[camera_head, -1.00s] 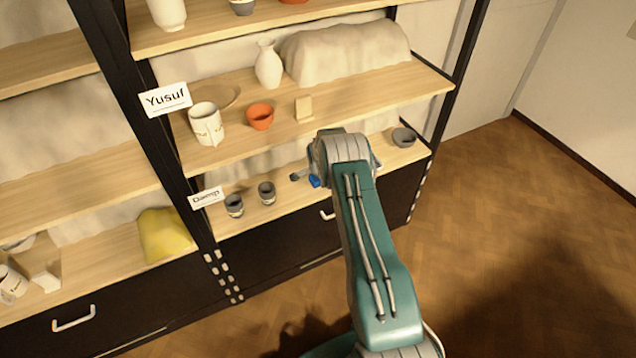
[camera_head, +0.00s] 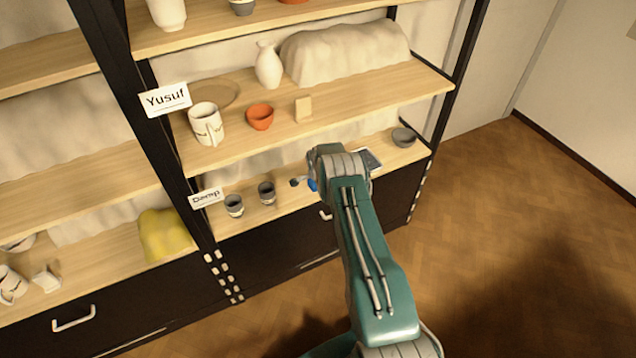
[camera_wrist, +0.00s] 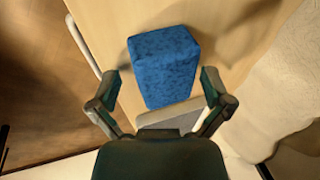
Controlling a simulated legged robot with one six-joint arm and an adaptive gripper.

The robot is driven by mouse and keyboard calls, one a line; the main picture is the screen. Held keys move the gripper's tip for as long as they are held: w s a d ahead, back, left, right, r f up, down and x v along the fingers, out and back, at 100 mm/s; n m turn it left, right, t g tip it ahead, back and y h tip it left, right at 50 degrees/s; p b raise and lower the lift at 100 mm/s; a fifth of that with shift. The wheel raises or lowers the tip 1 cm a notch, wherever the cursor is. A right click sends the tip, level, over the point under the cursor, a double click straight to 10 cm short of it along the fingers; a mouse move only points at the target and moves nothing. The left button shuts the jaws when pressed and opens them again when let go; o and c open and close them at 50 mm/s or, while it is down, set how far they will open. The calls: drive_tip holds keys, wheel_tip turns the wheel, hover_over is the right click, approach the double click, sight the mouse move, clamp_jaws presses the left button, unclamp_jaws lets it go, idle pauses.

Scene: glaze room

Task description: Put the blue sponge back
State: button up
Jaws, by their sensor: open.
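The blue sponge (camera_wrist: 163,66) is a textured block on the pale wooden shelf in the wrist view. My gripper (camera_wrist: 160,80) is open, with one finger on each side of the sponge's near part; I cannot tell whether either touches it. In the head view only a small blue patch of the sponge (camera_head: 312,185) shows beside my wrist, on the lower "Damp" shelf. My wrist hides the rest. A grey, light-edged flat piece (camera_wrist: 180,117) lies near the sponge's near end in the wrist view.
Two dark cups (camera_head: 234,205) (camera_head: 267,192) stand left of my gripper on the lower shelf. A dark, light-edged flat rectangle (camera_head: 369,158) and a grey bowl (camera_head: 403,137) are to the right. The "Yusuf" shelf (camera_head: 350,92) above holds pottery.

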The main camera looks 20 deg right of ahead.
drive_tip(key=shift+f, duration=0.2)
drive_tip(key=v, duration=0.5)
drive_tip(key=shift+r, duration=0.25)
drive_tip(key=s+a, duration=0.5)
drive_tip(key=s, duration=0.6)
drive_tip(key=s+a+r+n, duration=0.2)
drive_tip(key=r, duration=0.9)
drive_tip(key=s+a+r+n+t+h, duration=0.1)
drive_tip(key=s+r+n, duration=0.2)
drive_tip(key=r, duration=0.8)
drive_tip(key=s+a+r+n, duration=0.2)
drive_tip(key=r, duration=0.9)
drive_tip(key=s+a+r+n+y, duration=0.1)
drive_tip(key=s+a+r+n, duration=0.2)
drive_tip(key=s, duration=0.5)
drive_tip(key=s+a+r+n, duration=0.3)
drive_tip(key=s+r+n, duration=0.1)
drive_tip(key=s, duration=0.5)
drive_tip(key=s+a+r+n+t+y, duration=0.1)
drive_tip(key=s+a+r+n, duration=0.2)
drive_tip(key=s+r, duration=0.2)
drive_tip(key=s, duration=0.3)
drive_tip(key=shift+s+a+r+n+y, duration=0.2)
drive_tip(key=shift+s+a+n+y, duration=0.05)
drive_tip(key=shift+a+n+y, duration=0.1)
